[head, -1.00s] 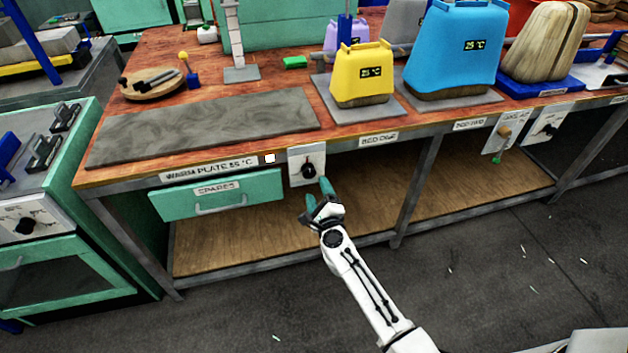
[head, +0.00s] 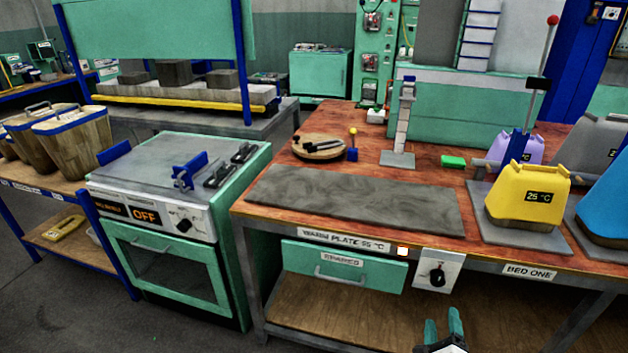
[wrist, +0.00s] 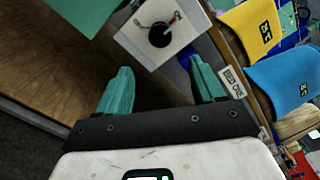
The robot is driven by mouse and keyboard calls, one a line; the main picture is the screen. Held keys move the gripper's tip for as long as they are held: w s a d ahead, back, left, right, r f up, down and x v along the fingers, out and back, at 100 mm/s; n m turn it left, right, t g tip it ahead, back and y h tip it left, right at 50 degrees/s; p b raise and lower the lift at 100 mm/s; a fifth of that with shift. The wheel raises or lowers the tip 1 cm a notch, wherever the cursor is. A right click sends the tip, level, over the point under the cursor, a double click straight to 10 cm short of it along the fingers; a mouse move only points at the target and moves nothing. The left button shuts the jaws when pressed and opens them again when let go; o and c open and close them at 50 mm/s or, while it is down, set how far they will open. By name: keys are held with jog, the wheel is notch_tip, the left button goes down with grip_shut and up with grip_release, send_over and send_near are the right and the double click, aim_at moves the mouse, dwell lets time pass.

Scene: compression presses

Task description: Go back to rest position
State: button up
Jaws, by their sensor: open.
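My gripper (head: 444,330) shows at the bottom edge of the head view, its two teal fingers apart and pointing up. It is in front of the bench, below the knob panel (head: 438,270). In the wrist view the fingers (wrist: 160,88) are spread with nothing between them. The black knob (wrist: 160,34) on its white panel is beyond the fingertips and apart from them. Most of my arm is out of the head view.
The warm plate (head: 355,203) lies on the bench beside the yellow press (head: 526,193). The spares drawer (head: 343,268) is below the plate. An oven (head: 180,240) reading OFF stands left. Grey floor (head: 70,300) is free in front.

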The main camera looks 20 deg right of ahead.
jog(key=s+a+r+n+g+y+p, duration=0.2)
jog(key=a+n+y, duration=1.2)
jog(key=a+n, duration=0.55)
jog(key=s+d+r+n+g+h+p, duration=0.1)
jog(key=s+n+g, duration=1)
jog(key=s, duration=1.1)
jog(key=r+h, duration=0.1)
jog(key=h, duration=0.1)
jog(key=shift+s+d+r+g+h, duration=0.2)
jog(key=shift+d+g+h, duration=0.1)
jog(key=shift+d, duration=0.1)
jog(key=shift+w+n, duration=0.1)
jog(key=shift+n, duration=0.15)
